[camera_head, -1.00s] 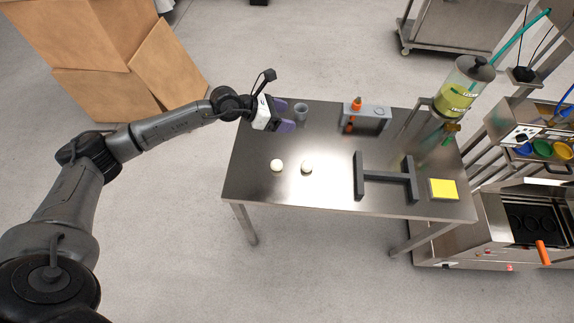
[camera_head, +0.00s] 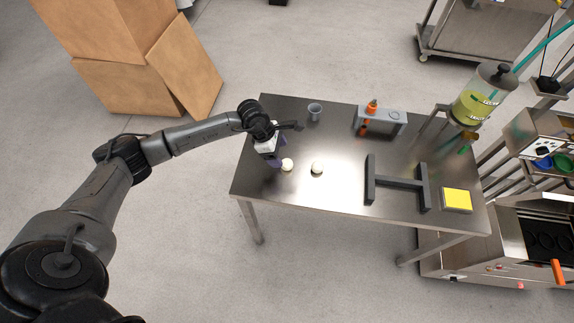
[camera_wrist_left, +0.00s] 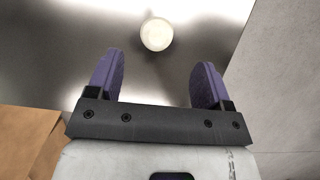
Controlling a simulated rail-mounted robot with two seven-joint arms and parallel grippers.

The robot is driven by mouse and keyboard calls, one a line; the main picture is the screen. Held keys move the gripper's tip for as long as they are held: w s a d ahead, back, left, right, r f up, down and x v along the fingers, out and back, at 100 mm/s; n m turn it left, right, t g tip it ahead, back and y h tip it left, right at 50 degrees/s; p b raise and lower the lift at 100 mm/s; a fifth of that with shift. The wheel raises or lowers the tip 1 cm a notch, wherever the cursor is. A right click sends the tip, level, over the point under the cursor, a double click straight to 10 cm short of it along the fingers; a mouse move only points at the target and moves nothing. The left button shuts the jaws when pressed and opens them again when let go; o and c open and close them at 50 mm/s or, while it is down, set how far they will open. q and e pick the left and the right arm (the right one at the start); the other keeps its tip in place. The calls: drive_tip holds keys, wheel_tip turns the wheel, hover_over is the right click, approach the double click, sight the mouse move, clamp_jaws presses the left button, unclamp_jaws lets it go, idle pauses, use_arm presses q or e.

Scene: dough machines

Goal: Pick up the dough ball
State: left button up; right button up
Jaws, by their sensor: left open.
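Two pale dough balls lie on the steel table (camera_head: 330,201). The left dough ball (camera_head: 287,165) is right beside my left gripper (camera_head: 277,162) in the head view. The other dough ball (camera_head: 317,168) lies a little to its right. In the left wrist view, one dough ball (camera_wrist_left: 157,34) sits just beyond the open purple fingers, roughly centred between them. My left gripper (camera_wrist_left: 157,78) is open and empty there. I cannot tell its exact height above the table. My right gripper is not in view.
A grey cup (camera_head: 315,111) and a grey holder with an orange-topped item (camera_head: 381,117) stand at the table's back. A dark H-shaped stand (camera_head: 398,182) and a yellow pad (camera_head: 456,200) are at the right. Cardboard boxes (camera_head: 130,60) stand on the floor at the left.

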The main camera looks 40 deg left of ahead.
sight(286, 161)
use_arm(q)
drive_tip(key=shift+w+b+x, duration=0.2)
drive_tip(key=shift+b+x, duration=0.7)
drive_tip(key=shift+x, duration=2.5)
drive_tip(key=shift+r, duration=0.1)
drive_tip(key=shift+c, duration=0.5)
drive_tip(key=c, duration=0.9)
